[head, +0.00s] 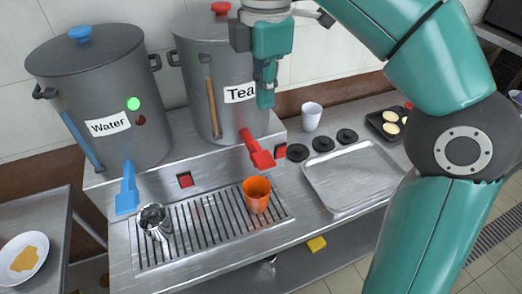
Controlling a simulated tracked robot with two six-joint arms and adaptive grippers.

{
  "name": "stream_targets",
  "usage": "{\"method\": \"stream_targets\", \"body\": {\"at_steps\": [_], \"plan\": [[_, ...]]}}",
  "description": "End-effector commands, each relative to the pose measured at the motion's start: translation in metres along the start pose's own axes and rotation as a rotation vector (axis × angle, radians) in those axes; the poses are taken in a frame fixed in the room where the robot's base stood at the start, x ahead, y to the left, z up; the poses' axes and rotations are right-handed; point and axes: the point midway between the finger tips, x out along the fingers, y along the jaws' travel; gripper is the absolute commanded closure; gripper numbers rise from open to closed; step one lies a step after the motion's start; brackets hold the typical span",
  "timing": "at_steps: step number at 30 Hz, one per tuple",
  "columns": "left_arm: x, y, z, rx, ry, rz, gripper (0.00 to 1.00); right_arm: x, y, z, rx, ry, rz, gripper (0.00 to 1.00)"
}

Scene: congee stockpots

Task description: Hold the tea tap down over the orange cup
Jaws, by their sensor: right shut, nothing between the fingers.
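The tea pot (203,100) is a grey stockpot labelled "Tea", with a red lid knob and a red tap (257,150) low on its front. The orange cup (256,195) stands upright on the slotted drip tray (205,222), below the red tap and close to it in the picture. My right gripper (266,97) hangs in front of the tea pot beside its label, above the red tap and apart from it. It is shut and empty. My left gripper is not in view.
A grey water pot (92,90) with a blue tap (127,190) stands at left. A metal cup (154,221) sits on the drip tray below it. A white cup (311,116), black discs (323,144) and a metal tray (352,176) lie to the right.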

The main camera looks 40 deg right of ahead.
Motion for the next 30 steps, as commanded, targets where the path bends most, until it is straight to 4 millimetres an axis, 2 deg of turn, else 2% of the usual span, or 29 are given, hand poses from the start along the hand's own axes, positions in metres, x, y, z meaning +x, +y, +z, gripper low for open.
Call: {"method": "stream_targets", "body": {"at_steps": [12,18,24,30], "plan": [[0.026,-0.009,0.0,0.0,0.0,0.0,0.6,0.082,-0.001,0.002,0.003,-0.002,-0.003,1.0],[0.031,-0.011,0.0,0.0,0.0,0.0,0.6,0.113,-0.001,0.002,0.004,0.0,-0.002,1.0],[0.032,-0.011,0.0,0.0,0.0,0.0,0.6,0.127,-0.001,0.002,0.004,0.0,-0.001,1.0],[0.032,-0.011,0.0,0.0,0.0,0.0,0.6,0.129,-0.001,0.002,0.004,0.001,0.0,1.0]]}}
